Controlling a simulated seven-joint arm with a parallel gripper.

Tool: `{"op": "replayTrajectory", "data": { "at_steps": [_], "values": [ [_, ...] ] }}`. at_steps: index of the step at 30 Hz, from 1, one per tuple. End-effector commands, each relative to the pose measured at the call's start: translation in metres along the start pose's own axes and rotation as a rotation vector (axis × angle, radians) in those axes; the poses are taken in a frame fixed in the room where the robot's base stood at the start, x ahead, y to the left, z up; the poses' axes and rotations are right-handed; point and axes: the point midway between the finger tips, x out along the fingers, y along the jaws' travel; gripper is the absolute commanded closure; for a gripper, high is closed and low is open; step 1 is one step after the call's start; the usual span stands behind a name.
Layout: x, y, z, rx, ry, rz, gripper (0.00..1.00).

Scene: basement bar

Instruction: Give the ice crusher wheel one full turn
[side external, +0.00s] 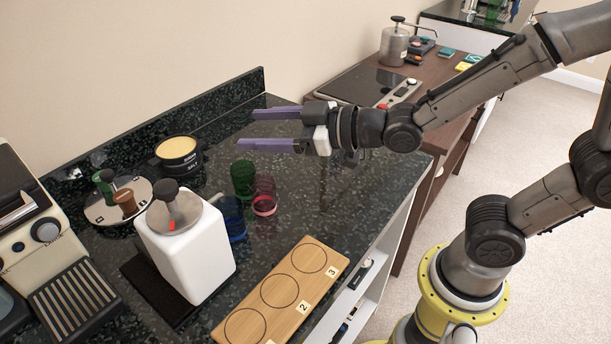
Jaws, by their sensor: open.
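The ice crusher (192,264) is a white upright box standing on a dark mat on the counter. Its wheel (186,220) is a flat grey metal disc on top. A dark knob (168,190) stands up near the wheel's far edge, and a small red mark shows on the crusher top by the wheel. My gripper (246,129) is open and empty, with two purple fingers pointing left. It is in the air above the back of the counter, up and to the right of the crusher, apart from it.
Green (243,178), red (264,194) and blue (233,218) glasses stand close by the crusher's right side. A wooden board (266,308) with numbered circles lies in front right. A tin (180,165) and a round tray (95,214) are behind; a coffee machine (40,232) is at left.

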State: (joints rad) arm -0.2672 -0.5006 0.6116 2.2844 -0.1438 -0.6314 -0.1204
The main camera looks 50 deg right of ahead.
Motion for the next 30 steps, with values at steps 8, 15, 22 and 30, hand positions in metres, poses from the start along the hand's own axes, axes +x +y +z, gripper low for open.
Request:
{"op": "replayTrajectory", "data": {
  "at_steps": [8,15,22,30],
  "values": [
    [-0.007,0.025,0.04,-0.03,-0.184,0.105,0.29],
    [-0.019,0.03,0.074,-0.031,-0.342,0.124,0.29],
    [-0.032,0.022,0.101,-0.013,-0.47,0.082,0.29],
    [-0.041,0.004,0.117,0.015,-0.551,0.002,0.29]
  ]
}}
